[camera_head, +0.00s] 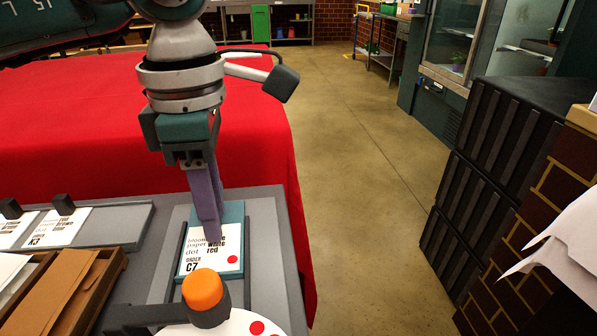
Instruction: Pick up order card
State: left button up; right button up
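My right gripper is out of view.
An orange-capped dark post (203,290) stands in front of the card, beside a white disc (240,322) with red dots. More cards (60,228) and a wooden tray (95,285) with brown paper lie left. A red-covered table (80,120) is behind. Black crates (490,170) stand right.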

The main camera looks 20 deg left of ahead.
pick_arm(q)
jog(key=shift+c, duration=0.4)
grip_shut()
